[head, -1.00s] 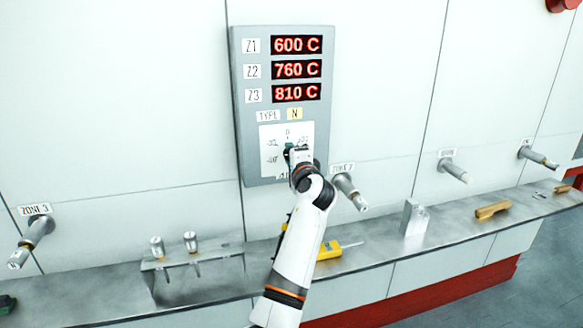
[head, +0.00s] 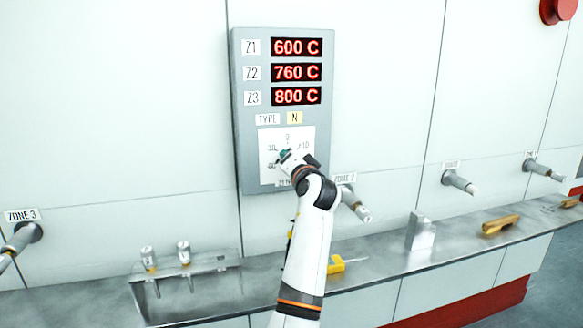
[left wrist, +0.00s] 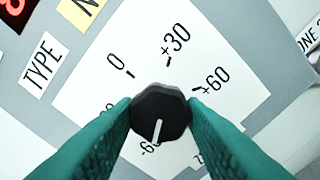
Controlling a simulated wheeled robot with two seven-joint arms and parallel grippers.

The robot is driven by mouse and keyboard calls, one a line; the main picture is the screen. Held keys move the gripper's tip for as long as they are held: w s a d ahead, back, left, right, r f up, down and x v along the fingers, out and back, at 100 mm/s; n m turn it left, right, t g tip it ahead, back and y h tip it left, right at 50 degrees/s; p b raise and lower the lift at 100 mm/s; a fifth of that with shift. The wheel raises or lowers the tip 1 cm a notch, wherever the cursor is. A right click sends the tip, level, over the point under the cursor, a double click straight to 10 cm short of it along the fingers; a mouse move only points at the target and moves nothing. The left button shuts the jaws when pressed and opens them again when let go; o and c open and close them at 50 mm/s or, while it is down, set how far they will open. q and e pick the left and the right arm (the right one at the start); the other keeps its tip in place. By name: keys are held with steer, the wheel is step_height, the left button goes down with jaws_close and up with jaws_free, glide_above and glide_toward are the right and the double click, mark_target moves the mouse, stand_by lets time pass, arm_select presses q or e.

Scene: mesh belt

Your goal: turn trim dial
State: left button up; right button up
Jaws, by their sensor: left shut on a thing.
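The trim dial (left wrist: 160,112) is a black faceted knob with a white pointer line, on a white scale plate (left wrist: 100,75). The pointer is directed down in the left wrist view, towards a partly covered mark that looks like -60. My left gripper (head: 284,156) has its green fingers on both sides of the knob and is shut on it; it also shows in the left wrist view (left wrist: 160,115). In the head view the gripper hides most of the dial. The panel (head: 241,130) reads Z1 600 C, Z2 760 C and Z3 800 C. My right gripper is not in view.
A metal ledge (head: 385,258) runs below the panel, with a small rack (head: 190,268), a yellow tool (head: 337,264), a metal block (head: 421,232) and a tan-handled tool (head: 500,224). Several probes stick out from the wall, one labelled Zone 2 (head: 356,206) close right of my arm.

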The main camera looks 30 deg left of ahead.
arm_select(q)
steer(key=shift+f, duration=0.15)
stand_by(0.3)
steer(key=o, duration=1)
steer(key=b+v, duration=0.2)
steer(key=v, duration=1)
